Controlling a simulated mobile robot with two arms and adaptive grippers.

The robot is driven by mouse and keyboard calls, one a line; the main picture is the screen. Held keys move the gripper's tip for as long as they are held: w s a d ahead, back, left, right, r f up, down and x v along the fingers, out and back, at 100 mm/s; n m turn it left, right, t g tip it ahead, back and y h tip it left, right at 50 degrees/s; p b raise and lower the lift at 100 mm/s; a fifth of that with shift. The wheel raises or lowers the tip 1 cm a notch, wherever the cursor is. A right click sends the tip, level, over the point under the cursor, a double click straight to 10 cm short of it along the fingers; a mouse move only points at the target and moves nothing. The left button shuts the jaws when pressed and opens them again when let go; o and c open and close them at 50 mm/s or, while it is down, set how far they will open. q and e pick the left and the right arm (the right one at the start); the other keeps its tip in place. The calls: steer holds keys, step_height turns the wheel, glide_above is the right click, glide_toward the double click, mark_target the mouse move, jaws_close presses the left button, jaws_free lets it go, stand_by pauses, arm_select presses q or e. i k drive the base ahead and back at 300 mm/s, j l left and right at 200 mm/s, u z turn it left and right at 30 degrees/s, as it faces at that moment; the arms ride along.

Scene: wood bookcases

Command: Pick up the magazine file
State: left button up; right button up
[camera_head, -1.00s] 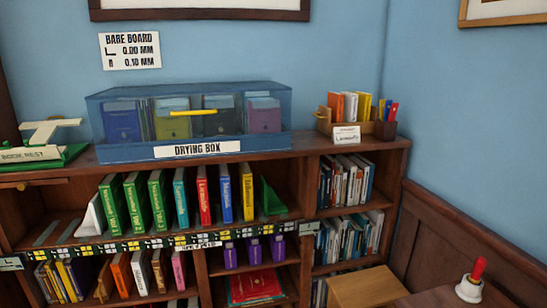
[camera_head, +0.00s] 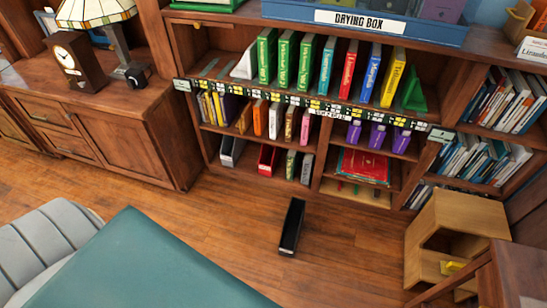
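A black box-like magazine file (camera_head: 291,228) lies on the wooden floor in front of the bookcase, apart from other things. Its open side seems to face up and its long side runs away from me. More file-like holders stand on the bottom shelf: a grey one (camera_head: 231,152) and a red one (camera_head: 268,158). Neither of my grippers shows in the head view.
A teal table top (camera_head: 130,265) and a grey cushioned seat (camera_head: 45,245) fill the lower left. A wooden cube stool (camera_head: 440,215) stands at right, by a brown wooden piece (camera_head: 515,270). A cabinet (camera_head: 130,150) stands left. Floor around the black file is clear.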

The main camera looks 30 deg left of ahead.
mark_target(231, 147)
steer(key=j, duration=0.55)
steer(key=j+z, duration=0.15)
steer(key=j, duration=1)
steer(key=j+z, duration=0.1)
steer(key=j, duration=0.45)
steer(key=k+j+z, duration=0.1)
steer(key=j, duration=0.45)
steer(key=k+j, duration=0.1)
steer(key=j, duration=0.45)
steer(key=j+z, duration=0.1)
steer(key=j, duration=0.45)
steer(key=k+j+z, duration=0.1)
steer(key=j, duration=0.45)
steer(key=k, duration=0.05)
